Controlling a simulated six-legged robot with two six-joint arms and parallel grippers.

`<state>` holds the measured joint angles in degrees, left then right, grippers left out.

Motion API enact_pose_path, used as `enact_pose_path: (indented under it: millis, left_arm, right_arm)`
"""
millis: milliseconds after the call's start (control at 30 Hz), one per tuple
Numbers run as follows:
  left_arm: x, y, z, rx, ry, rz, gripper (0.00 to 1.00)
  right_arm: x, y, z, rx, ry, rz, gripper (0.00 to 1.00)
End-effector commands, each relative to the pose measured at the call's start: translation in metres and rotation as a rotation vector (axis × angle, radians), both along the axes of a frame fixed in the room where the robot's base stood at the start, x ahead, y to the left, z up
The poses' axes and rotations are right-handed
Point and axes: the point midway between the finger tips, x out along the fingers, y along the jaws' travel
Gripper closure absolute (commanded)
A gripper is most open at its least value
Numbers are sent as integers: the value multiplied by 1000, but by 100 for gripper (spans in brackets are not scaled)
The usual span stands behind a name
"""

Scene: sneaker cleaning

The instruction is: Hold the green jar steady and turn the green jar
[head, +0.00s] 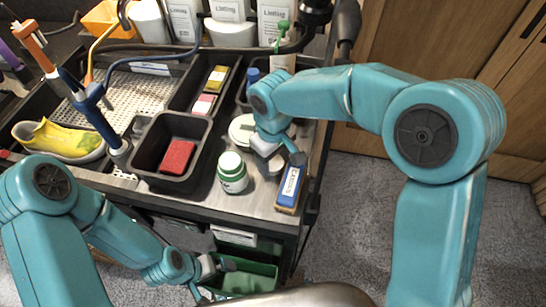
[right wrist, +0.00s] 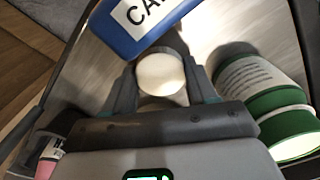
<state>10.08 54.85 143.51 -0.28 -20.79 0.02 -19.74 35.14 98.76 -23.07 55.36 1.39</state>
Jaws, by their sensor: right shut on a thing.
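The green jar (head: 232,172), with a white lid and a pale label, stands upright on the table right of the black tray. It also shows at the right of the right wrist view (right wrist: 258,90), beside my right gripper and outside its fingers. My right gripper (head: 270,166) is low over the table to the right of the jar. In the right wrist view it (right wrist: 162,85) is shut on a small round thing with a white end (right wrist: 160,74). My left gripper (head: 216,279) hangs below the table's front edge, fingers apart, away from the jar.
A blue box (head: 289,188) stands close right of my right gripper, near the table's edge. A black tray with a red block (head: 178,157) is left of the jar. A green bin (head: 250,277) is below the table.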

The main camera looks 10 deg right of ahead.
Motion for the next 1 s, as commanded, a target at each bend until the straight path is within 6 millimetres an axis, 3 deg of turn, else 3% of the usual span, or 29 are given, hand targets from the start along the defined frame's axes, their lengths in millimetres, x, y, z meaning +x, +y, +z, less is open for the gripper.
enact_pose_path:
  millis: [367, 400, 433, 467, 800, 1000]
  left_arm:
    - [0, 0, -5, 0, 0, 0, 3]
    - [0, 0, -3, 0, 0, 0, 3]
    - [0, 0, -3, 0, 0, 0, 3]
    - [0, 0, -3, 0, 0, 0, 3]
    - [0, 0, 1, 0, 0, 0, 3]
    - [0, 0, 1, 0, 0, 0, 3]
  right_arm:
    - [0, 0, -5, 0, 0, 0, 80]
    - [0, 0, -4, 0, 0, 0, 30]
    - [0, 0, -3, 0, 0, 0, 20]
    - [0, 0, -3, 0, 0, 0, 18]
    - [0, 0, 4, 0, -2, -1, 18]
    - [1, 0, 43, 2, -6, -2, 18]
